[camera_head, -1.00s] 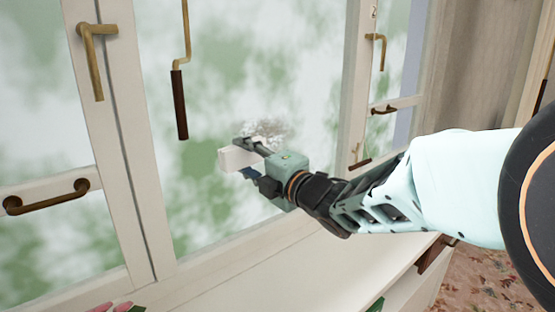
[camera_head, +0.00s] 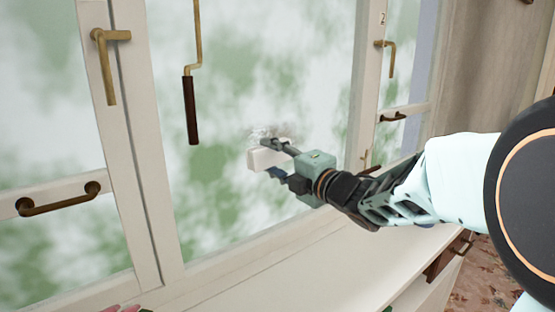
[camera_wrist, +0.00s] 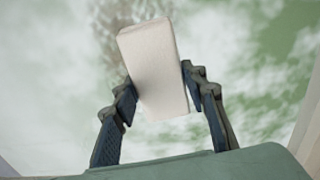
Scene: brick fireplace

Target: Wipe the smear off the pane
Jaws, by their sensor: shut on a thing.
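A white block-shaped wiper (camera_head: 266,158) is held between my gripper's fingers (camera_head: 279,160), and it shows large in the wrist view (camera_wrist: 155,70). My gripper is shut on its sides. The pane (camera_head: 240,60) is the middle window glass, with blurred green and white beyond it. A grey, speckled smear (camera_head: 268,131) lies on the pane just above the block. In the wrist view the smear (camera_wrist: 190,72) shows behind the block, which partly hides it. The block is close to the glass; I cannot tell whether it touches.
A hanging brass rod with a dark grip (camera_head: 191,110) is left of the block. Window handles (camera_head: 108,62) and a pull bar (camera_head: 60,198) are on the frames. A pale sill (camera_head: 300,275) runs below. Pinkish items (camera_head: 122,308) sit at the bottom left. A curtain (camera_head: 475,70) hangs at right.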

